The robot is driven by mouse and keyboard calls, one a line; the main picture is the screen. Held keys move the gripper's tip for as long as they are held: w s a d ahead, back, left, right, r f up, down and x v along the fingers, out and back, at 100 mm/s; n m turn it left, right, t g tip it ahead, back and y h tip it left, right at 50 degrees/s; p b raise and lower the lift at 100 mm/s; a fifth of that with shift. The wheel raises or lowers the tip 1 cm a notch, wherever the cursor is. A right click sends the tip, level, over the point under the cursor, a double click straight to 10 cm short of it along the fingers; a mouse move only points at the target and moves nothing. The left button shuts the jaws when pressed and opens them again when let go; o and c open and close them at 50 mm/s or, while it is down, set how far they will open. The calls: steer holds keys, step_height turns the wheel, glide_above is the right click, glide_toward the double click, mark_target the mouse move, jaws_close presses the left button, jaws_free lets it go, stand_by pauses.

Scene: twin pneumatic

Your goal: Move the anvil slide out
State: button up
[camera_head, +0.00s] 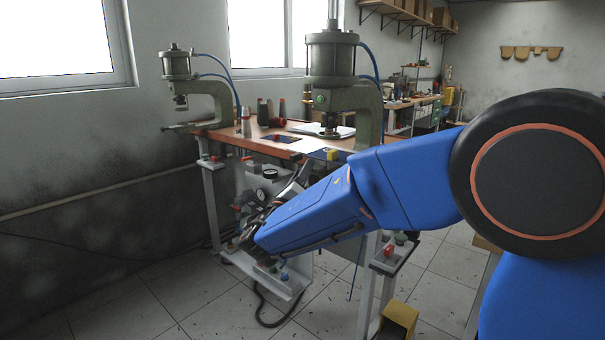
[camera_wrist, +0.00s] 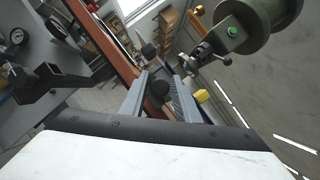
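Two grey-green presses stand at the bench, a smaller left press (camera_head: 178,85) and a nearer right press (camera_head: 333,75). Part of a press also shows at the upper right of the wrist view (camera_wrist: 243,22). I cannot single out the anvil slide with certainty. In the head view my arm mostly hides the gripper.
The wooden bench top (camera_head: 215,133) holds dark red and grey cones (camera_head: 263,112). Pressure gauges (camera_head: 270,174) and a lower shelf (camera_head: 290,285) sit under it. A yellow piece (camera_wrist: 201,96) is right of my fingers. Tiled floor (camera_head: 125,300) is clear at left.

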jaws_close()
steer(key=s+a, duration=0.7)
steer(key=s, duration=0.3)
steer(key=shift+a, duration=0.4)
jaws_free()
steer(key=shift+w, duration=0.1)
steer(key=v, duration=1.7)
steer(key=shift+s, duration=0.25)
